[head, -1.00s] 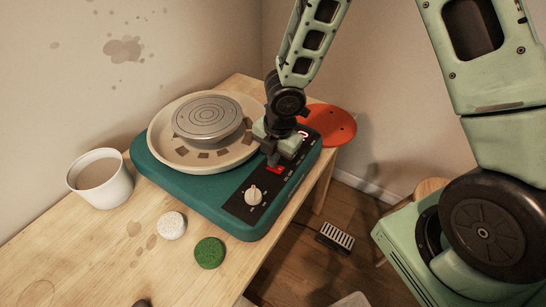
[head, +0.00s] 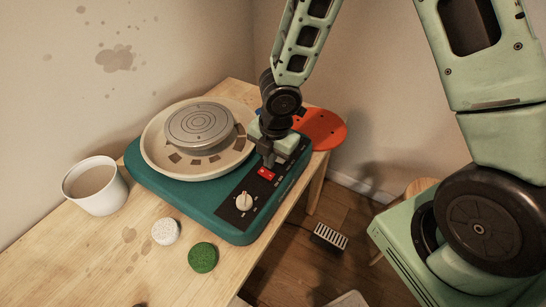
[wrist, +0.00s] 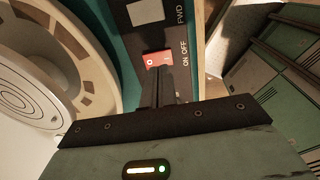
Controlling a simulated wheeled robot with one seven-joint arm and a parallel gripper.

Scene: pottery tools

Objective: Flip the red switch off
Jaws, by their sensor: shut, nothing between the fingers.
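The red switch (head: 266,174) is a small rocker on the black control panel of the teal pottery wheel (head: 238,227). In the wrist view the red switch (wrist: 157,59) shows pale marks on its face, beside the printed ON and OFF labels. My gripper (head: 268,161) is shut and empty, pointing down at the panel. In the wrist view my gripper's fingertips (wrist: 161,72) are right at the switch's near edge, by the ON side. I cannot tell whether they touch it. The fingers hide part of the panel, and the rocker's tilt is unclear.
A grey wheel head (head: 199,122) sits in a cream splash pan (head: 160,166). A white cup (head: 95,186), a white disc (head: 165,231) and a green disc (head: 203,257) stand on the wooden table. An orange disc (head: 322,129) lies behind.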

